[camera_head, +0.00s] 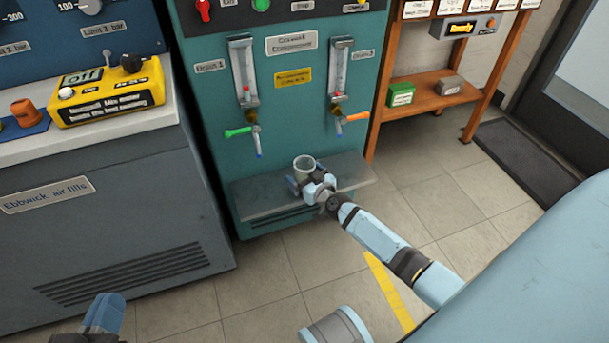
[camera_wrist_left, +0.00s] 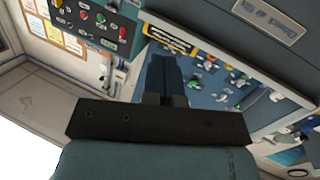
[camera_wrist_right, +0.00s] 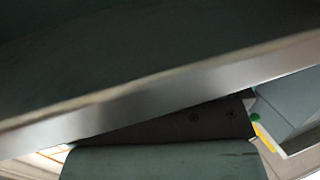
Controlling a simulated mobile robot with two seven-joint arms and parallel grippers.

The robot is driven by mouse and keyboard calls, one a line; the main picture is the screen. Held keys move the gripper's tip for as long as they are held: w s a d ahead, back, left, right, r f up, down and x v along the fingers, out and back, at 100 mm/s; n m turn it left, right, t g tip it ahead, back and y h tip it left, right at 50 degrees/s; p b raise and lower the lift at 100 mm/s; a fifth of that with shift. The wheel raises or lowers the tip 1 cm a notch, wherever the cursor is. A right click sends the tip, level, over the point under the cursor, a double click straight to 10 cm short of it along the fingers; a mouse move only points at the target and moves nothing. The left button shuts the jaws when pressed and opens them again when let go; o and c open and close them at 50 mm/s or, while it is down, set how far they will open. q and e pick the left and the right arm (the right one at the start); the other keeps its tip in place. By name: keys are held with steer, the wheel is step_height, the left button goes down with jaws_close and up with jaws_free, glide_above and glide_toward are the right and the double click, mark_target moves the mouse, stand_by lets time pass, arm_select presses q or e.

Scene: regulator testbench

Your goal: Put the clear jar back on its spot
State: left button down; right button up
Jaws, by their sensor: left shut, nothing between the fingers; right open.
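The clear jar (camera_head: 304,164) stands upright on the ledge (camera_head: 352,172) at the front of the teal cabinet, below and between the two drain taps. My right gripper (camera_head: 306,180) is at the jar, with blue finger parts seen at its near side. It is open, and I cannot tell whether it touches the jar. In the right wrist view a dark panel with a metal edge (camera_wrist_right: 180,90) hides the fingers and jar. My left gripper (camera_head: 103,312) is at the bottom left, far from the jar. Its fingers (camera_wrist_left: 165,75) are shut and empty in the left wrist view.
A green-handled tap (camera_head: 240,132) and an orange-handled tap (camera_head: 352,118) hang above the ledge. A dark grey cabinet (camera_head: 110,220) stands at the left. A wooden shelf (camera_head: 432,88) with a green box (camera_head: 401,94) is at the right. The floor in front is mostly clear.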

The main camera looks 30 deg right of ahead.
arm_select(q)
steer(key=shift+n+t, duration=0.5)
steer(key=shift+t, duration=0.3)
step_height(320, 180, up, 5)
steer(key=p, duration=0.4)
steer(key=shift+s+r+p, duration=0.15)
steer(key=shift+p, duration=0.2)
arm_select(e)
steer(key=s+r, duration=0.2)
steer(key=s, duration=1.1)
steer(key=shift+s+d, duration=0.15)
steer(key=shift+s, duration=0.2)
